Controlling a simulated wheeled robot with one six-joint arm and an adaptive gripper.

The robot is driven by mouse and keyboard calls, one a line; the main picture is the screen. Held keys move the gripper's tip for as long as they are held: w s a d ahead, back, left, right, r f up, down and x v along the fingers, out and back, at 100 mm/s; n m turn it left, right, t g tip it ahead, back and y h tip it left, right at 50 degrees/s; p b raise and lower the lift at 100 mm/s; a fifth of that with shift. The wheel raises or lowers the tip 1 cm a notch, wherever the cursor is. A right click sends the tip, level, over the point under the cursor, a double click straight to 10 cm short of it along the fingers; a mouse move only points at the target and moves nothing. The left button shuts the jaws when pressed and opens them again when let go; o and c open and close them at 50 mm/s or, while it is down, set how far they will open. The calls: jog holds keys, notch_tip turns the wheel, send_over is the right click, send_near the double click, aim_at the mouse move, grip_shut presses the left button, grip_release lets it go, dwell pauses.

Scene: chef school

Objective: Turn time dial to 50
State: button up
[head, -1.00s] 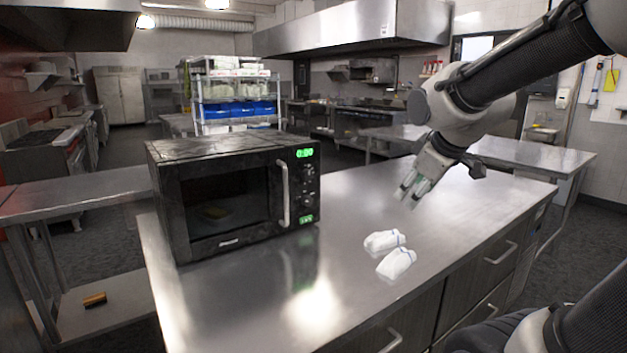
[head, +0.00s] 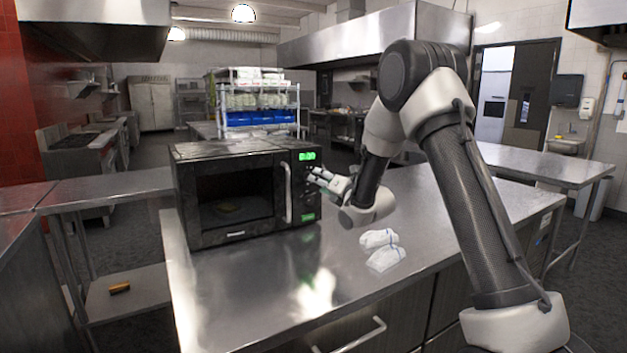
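A black microwave (head: 238,150) stands on the steel counter with its door shut and a vertical handle (head: 287,192) at the door's right edge. Its control panel is on the right, with a green lit display (head: 306,156) at the top and a second green label (head: 308,217) at the bottom. The time dial between them is mostly too small to make out, and my gripper is close in front of that part. My gripper (head: 315,178) points left at the panel. Its fingers appear apart with nothing between them. I cannot tell whether they touch a dial.
Two white cloth-like bundles (head: 380,248) lie on the counter (head: 280,300) right of the microwave, below my arm. The counter front is clear. A wire shelf with blue bins (head: 258,117) stands behind. A side table (head: 110,187) is at left.

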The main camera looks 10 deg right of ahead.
jog(key=x, duration=0.5)
jog(key=shift+w+a, duration=0.1)
jog(key=shift+w, duration=0.25)
jog(key=c, duration=1)
